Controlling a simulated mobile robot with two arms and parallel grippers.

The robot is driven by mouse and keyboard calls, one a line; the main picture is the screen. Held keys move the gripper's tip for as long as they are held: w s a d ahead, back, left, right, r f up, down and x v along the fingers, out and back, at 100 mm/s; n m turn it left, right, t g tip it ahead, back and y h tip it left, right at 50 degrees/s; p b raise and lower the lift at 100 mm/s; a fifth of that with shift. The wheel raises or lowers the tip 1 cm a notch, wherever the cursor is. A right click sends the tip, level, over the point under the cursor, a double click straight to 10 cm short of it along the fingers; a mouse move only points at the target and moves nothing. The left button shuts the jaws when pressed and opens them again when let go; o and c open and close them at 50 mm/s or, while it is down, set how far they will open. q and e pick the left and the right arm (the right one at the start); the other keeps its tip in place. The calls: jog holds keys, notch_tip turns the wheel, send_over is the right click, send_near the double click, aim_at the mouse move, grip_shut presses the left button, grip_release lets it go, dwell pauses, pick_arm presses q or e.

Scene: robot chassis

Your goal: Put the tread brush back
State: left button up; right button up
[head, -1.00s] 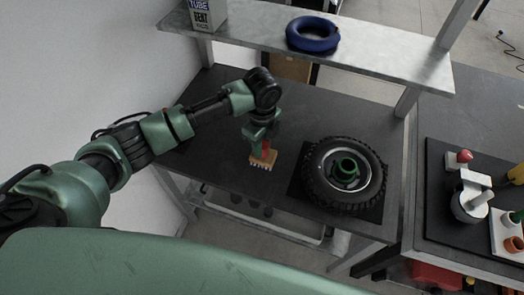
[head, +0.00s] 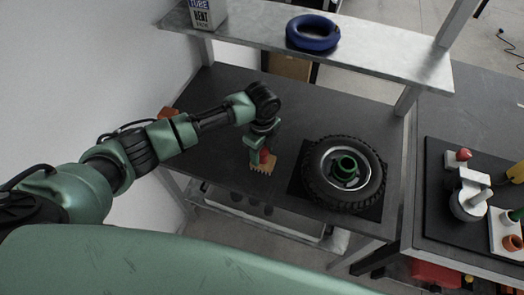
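The tread brush (head: 263,166) has a tan block, pale bristles and a red part on top. It is at the middle of the dark table in the head view, left of the tyre. My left gripper (head: 260,157) is above the brush, with a green finger beside the red part. It appears shut on the brush, though the far finger is hidden. I cannot tell whether the bristles touch the table. My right gripper is not in view.
A tyre (head: 317,186) lies on a dark mat right of the brush. An orange-red object (head: 169,113) shows partly behind my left arm. A shelf (head: 390,61) with a blue ring (head: 313,33) and a box (head: 208,17) spans the back. The table behind the brush is clear.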

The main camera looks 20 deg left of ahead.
pick_arm(q)
jog(key=shift+r, duration=0.25)
notch_tip(320, 180, up, 12)
jog(key=b, duration=0.1)
jog(key=shift+f, duration=0.1)
dwell(0.4)
